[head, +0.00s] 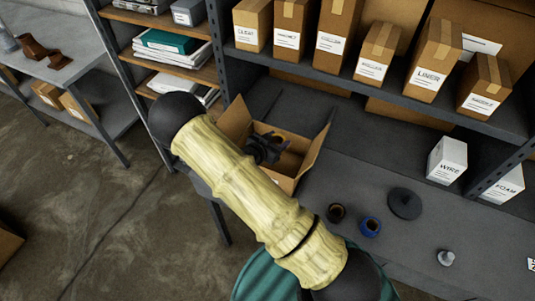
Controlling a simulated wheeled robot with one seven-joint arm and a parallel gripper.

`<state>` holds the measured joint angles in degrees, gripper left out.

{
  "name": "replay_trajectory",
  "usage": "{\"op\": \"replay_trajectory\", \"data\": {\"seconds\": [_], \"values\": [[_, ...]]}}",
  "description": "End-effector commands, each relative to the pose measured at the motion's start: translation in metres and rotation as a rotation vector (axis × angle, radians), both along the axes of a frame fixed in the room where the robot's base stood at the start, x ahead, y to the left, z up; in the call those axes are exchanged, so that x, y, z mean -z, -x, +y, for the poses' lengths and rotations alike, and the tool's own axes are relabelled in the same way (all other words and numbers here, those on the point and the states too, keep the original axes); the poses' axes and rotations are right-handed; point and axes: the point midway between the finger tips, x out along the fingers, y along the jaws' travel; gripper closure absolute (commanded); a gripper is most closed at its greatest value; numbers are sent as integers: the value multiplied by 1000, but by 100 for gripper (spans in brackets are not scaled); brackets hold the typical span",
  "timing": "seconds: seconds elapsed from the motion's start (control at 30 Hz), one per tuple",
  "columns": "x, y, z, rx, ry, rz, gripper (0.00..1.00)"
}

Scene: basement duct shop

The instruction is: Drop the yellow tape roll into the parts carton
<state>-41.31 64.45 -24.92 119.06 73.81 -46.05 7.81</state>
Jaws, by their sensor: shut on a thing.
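The open cardboard parts carton (286,183) stands on the grey bench with its flaps spread. My gripper (272,147) is over the carton's opening, partly hidden behind my own arm. It is shut on the yellow tape roll (280,140), of which only a small yellow and dark part shows. I cannot tell how far the roll is above the carton's floor. The carton's left side and much of its inside are hidden by my arm and gripper.
A dark roll (336,212), a blue tape roll (370,227), a black disc (405,203) and a small grey piece (445,257) lie on the bench right of the carton. A white WIRE box (446,160) stands farther right. A shelf (380,82) with labelled boxes hangs behind.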

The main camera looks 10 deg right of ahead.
Motion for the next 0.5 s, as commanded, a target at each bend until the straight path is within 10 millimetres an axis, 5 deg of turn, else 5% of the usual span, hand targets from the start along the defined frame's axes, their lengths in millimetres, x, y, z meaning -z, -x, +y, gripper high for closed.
{"op": "replay_trajectory", "data": {"seconds": [0.33, 0.37, 0.5], "values": [[3, 0, -1, 1, 0, -1, 73], [3, 0, -1, 1, 0, -1, 44], [3, 0, -1, 1, 0, -1, 24]]}}
